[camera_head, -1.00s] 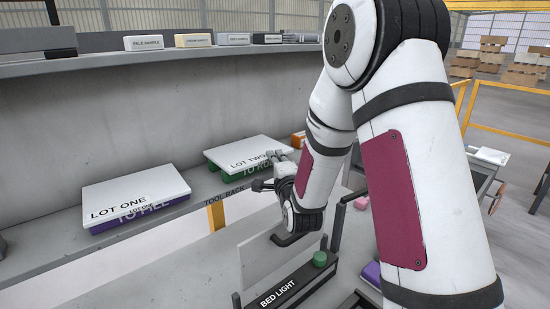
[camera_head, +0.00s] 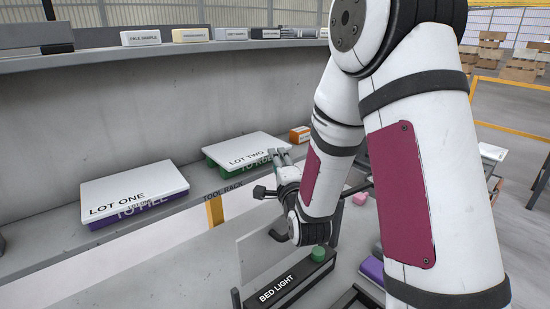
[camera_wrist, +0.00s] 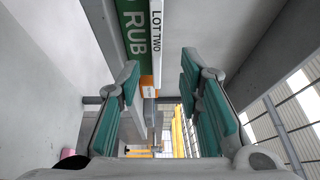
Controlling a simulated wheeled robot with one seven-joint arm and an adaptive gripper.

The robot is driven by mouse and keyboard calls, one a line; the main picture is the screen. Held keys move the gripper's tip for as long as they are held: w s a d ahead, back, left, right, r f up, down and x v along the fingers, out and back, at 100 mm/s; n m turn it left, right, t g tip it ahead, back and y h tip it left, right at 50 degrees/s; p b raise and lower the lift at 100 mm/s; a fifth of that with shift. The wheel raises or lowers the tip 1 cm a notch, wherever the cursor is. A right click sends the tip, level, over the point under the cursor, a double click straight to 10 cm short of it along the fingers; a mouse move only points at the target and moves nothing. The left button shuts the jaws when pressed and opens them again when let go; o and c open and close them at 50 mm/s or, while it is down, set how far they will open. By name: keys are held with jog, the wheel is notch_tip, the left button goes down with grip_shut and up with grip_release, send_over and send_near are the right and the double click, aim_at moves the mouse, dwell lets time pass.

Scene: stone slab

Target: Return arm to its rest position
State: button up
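My arm (camera_head: 419,190) is bent, with its upper part at the right of the head view and its forearm reaching down to the left. My gripper (camera_head: 277,155) is in front of the LOT TWO lidded box (camera_head: 246,150), over the edge of the tool rack; whether they touch is unclear. In the wrist view my gripper (camera_wrist: 160,85) has its two teal-padded fingers spread wide with nothing between them. The LOT TWO box (camera_wrist: 157,40) shows beyond them, with its green side and white lid.
The LOT ONE box (camera_head: 130,192) lies on the ledge at left. A BED LIGHT unit (camera_head: 285,285) with a green button (camera_head: 318,254) and a clear upright panel stands below my wrist. An orange box (camera_head: 300,134) sits behind. A shelf (camera_head: 150,55) with small labelled boxes runs above.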

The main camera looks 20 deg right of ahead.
jog(key=s+a+r+n+g+y, duration=0.1)
jog(key=s+n+g, duration=0.3)
jog(key=s, duration=0.7)
jog(key=s+a+r+n+g+y, duration=0.1)
jog(key=s+a+r+n+g, duration=0.2)
jog(key=s+n, duration=0.6)
jog(key=s+a+r+n+g, duration=0.3)
jog(key=s+n+g, duration=0.2)
jog(key=s, duration=0.8)
jog(key=shift+r+n+g+y, duration=0.3)
jog(key=shift+n+y, duration=0.1)
jog(key=shift+n, duration=0.5)
jog(key=shift+s, duration=0.1)
